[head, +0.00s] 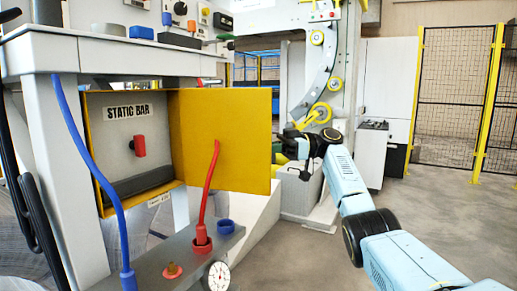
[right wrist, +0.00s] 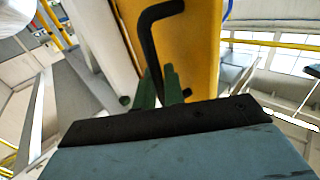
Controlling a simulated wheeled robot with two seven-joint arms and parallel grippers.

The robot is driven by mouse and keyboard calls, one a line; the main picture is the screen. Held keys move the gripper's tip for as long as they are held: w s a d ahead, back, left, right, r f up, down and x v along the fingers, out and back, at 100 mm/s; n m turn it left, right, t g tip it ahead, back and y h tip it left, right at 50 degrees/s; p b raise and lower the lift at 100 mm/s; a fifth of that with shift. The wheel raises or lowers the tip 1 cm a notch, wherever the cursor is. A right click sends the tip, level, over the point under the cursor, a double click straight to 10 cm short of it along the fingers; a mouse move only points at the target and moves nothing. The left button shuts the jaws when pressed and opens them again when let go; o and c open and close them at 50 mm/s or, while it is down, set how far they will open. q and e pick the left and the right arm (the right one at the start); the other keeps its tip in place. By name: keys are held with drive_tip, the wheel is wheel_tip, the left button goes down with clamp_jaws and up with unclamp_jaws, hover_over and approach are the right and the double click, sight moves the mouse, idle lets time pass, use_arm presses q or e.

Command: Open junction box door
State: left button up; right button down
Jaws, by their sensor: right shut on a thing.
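The junction box (head: 130,138) has a grey inside with a STATIC BAR label and a red switch (head: 139,146). Its yellow door (head: 222,140) stands swung open to the right, so the inside shows in the head view. In the right wrist view the door (right wrist: 194,45) carries a bent black handle (right wrist: 153,45). My right gripper (right wrist: 160,85) has its green fingers shut on the lower part of this handle. In the head view the right arm reaches the door's right edge, and the door partly hides the gripper there. My left gripper is not in view.
A blue cable (head: 88,150) hangs in front of the box's left side. A red cable (head: 209,190) rises before the door from a grey ledge (head: 178,262) with a gauge (head: 217,276). Machinery stands behind the door. Open floor lies at the right.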

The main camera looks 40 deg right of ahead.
drive_tip(key=c, duration=1.6)
unclamp_jaws()
drive_tip(key=shift+a, duration=0.1)
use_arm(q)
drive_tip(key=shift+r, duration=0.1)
